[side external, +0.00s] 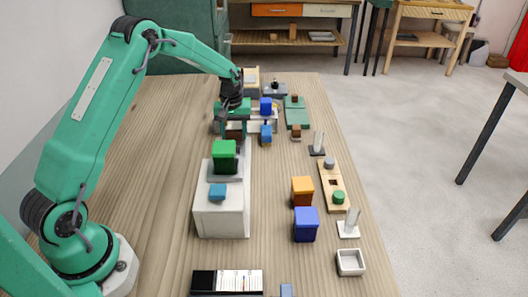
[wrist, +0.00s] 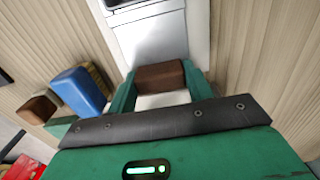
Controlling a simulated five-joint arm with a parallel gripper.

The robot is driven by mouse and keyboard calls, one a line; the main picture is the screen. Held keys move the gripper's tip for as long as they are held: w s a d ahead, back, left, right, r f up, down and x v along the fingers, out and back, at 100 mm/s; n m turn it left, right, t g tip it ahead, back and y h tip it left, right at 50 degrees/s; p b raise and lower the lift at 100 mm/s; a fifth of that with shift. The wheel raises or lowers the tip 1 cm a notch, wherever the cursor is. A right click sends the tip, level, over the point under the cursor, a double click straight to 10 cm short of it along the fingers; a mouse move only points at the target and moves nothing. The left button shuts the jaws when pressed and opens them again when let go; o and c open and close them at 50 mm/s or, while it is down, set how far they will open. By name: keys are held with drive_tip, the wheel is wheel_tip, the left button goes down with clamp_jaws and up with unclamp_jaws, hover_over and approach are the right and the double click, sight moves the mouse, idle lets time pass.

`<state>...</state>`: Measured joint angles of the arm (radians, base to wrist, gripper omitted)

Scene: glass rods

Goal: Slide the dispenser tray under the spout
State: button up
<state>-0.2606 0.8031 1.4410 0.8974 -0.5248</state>
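My gripper (side external: 232,120) is at the far end of the white box (side external: 222,215). In the wrist view, its green fingers (wrist: 160,88) stand against both sides of a brown block (wrist: 158,76). The block also shows partly under the gripper in the side view (side external: 234,131). A grey-white slab (wrist: 152,40) adjoins the block and runs away from it toward a dark part at the top edge. It looks like the dispenser tray, but I cannot tell for certain. A green block (side external: 224,152) sits above the box's far part. I cannot make out the spout clearly.
A blue block (side external: 266,133) and a small brown block (side external: 296,131) stand just right of my gripper. Orange (side external: 302,190) and blue (side external: 305,224) blocks stand right of the box. A black-and-white panel (side external: 227,282) lies in front. The table's left side is clear.

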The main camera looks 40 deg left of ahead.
drive_tip(key=c, duration=0.5)
drive_tip(key=shift+s+d, duration=4.05)
drive_tip(key=shift+d, duration=0.05)
drive_tip(key=o, duration=1.4)
drive_tip(key=shift+r, duration=3.95)
